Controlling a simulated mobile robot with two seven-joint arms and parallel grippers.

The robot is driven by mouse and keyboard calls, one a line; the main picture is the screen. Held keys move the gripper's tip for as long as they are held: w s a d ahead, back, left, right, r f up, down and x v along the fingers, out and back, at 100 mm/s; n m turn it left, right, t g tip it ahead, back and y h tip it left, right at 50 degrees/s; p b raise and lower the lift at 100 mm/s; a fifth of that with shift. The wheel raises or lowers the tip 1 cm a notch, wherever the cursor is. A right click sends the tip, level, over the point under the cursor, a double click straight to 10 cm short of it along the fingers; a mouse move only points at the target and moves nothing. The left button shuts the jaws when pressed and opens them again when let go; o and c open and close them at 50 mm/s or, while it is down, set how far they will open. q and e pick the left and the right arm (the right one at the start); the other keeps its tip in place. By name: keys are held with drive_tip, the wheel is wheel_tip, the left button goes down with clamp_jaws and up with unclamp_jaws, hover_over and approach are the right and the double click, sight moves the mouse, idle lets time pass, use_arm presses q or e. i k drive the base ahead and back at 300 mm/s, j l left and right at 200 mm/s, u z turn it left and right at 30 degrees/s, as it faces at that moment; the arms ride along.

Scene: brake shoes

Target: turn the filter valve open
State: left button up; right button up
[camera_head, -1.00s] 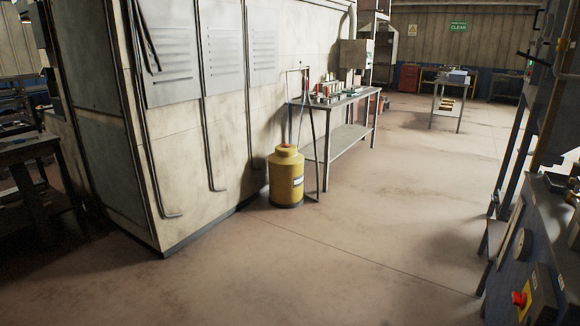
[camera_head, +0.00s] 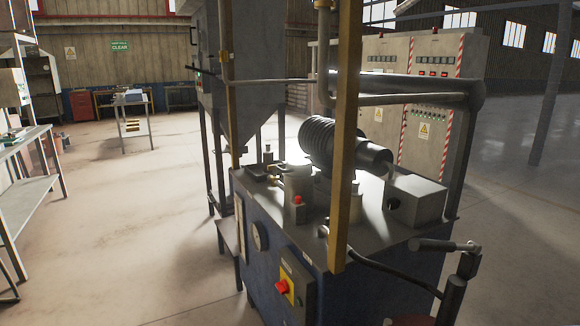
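I cannot pick out a filter valve for certain in this view. A blue machine (camera_head: 225,190) with a grey top stands at the centre right. A dark ribbed cylinder (camera_head: 318,140) lies across its top, with small fittings and a red button (camera_head: 298,199) in front of it. A yellow switch box with a red knob (camera_head: 283,287) is on its front. A grey hopper (camera_head: 252,90) and pipes (camera_head: 400,88) stand behind and above. Neither of my grippers can be made out in the view.
A dark jointed bar (camera_head: 446,246) stands at the lower right; I cannot tell what it belongs to. Grey cabinets with red-striped edges (camera_head: 425,60) are behind the machine. A workbench (camera_head: 30,190) is at the left edge. The floor between bench and machine is clear.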

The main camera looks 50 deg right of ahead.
sight(269, 168)
drive_tip(key=i+z, duration=0.25)
drive_tip(key=z, duration=0.25)
drive_tip(key=i+j+z, duration=0.2)
drive_tip(key=z, duration=0.25)
drive_tip(key=i+j+z, duration=0.25)
drive_tip(key=z, duration=0.25)
drive_tip(key=i+j+z, duration=0.15)
drive_tip(key=j+z, duration=0.3)
drive_tip(key=i+j+z, duration=0.2)
drive_tip(key=j+z, duration=0.2)
drive_tip(key=i+j+z, duration=0.1)
drive_tip(key=j+z, duration=0.75)
drive_tip(key=i+j, duration=0.05)
